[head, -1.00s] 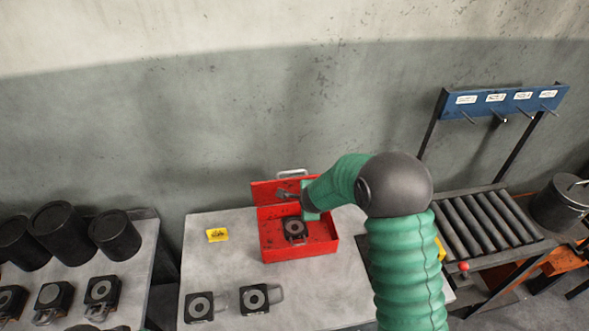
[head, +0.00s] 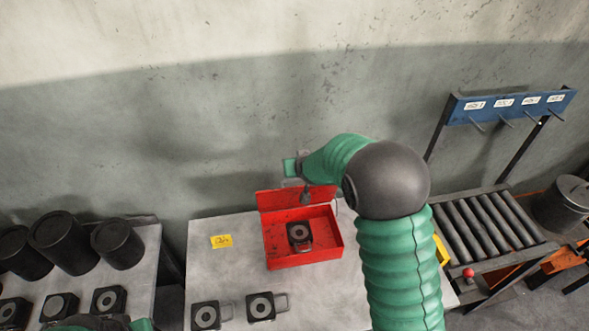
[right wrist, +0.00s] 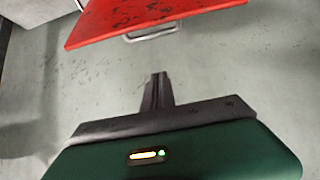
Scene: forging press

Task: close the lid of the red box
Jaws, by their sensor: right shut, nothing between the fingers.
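The red box (head: 333,246) stands on the grey table. Its lid (head: 280,199) is open, tilted up at the back edge. A black block with a round ring (head: 299,233) lies inside the box. My right gripper (head: 306,196) is at the upper edge of the lid in the head view; whether it touches the lid is unclear there. In the right wrist view its fingers (right wrist: 158,84) are shut and empty, and the lid (right wrist: 140,18) with its metal handle (right wrist: 150,34) lies beyond the fingertips, apart from them. Only a sliver of my left arm shows at bottom left.
Dark cylinders (head: 117,244) stand on the left table. A roller conveyor (head: 487,232) is at right. The grey wall is close behind the box.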

